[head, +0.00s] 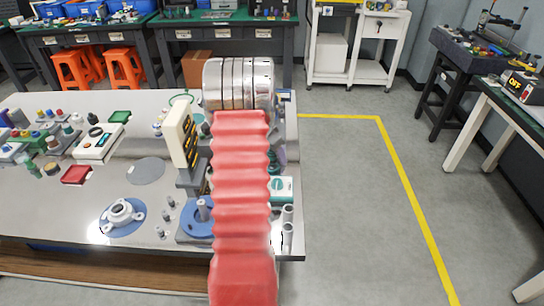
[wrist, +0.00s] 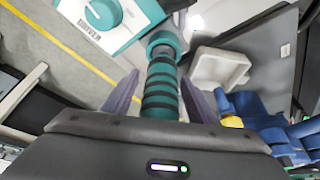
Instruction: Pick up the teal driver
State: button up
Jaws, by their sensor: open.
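The teal driver (wrist: 161,88), with dark bands around its handle, lies between the two purple-grey fingers of my gripper (wrist: 160,80) in the wrist view. The fingers stand open on either side of it, with a visible gap on both sides. The driver's lower end is hidden behind the gripper body. In the head view my red arm covers most of this spot. A small teal and dark part of the driver (head: 273,161) seems to show just right of the arm.
A white and teal box with a dial (wrist: 103,14) is close by, also at the bench's right side (head: 282,188). Grey cylinders (head: 287,228) stand near the bench corner. A beige tower (head: 181,135) stands left of my arm. Floor right of the bench is clear.

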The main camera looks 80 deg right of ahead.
jog(key=shift+c, duration=0.3)
jog(key=c, duration=1.2)
